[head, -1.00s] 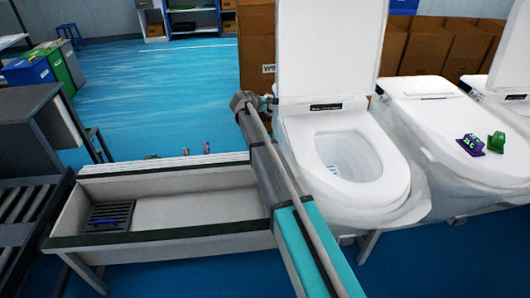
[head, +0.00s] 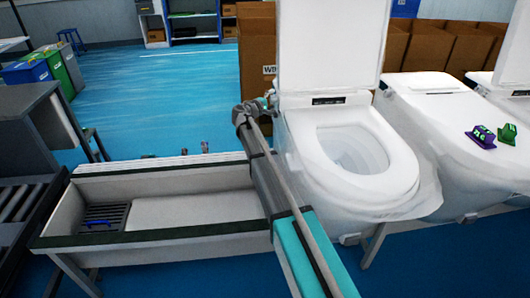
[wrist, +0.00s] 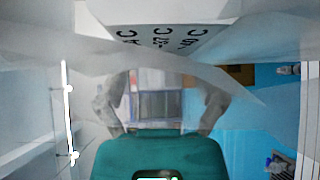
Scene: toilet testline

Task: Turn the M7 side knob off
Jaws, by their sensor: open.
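The white toilet (head: 352,165) with its lid raised stands right of my arm in the head view. My gripper (head: 266,104) is at its back left side and mostly hidden behind my own wrist there. In the wrist view my gripper (wrist: 159,108) has its two grey fingers spread apart, with nothing seen between them. A translucent sheet crosses in front of that view. I cannot make out the M7 side knob in either view.
A long trough (head: 190,212) with a drain grate lies left of my arm. Cardboard boxes (head: 257,45) stand behind. Blue floor (head: 150,95) is open beyond the trough.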

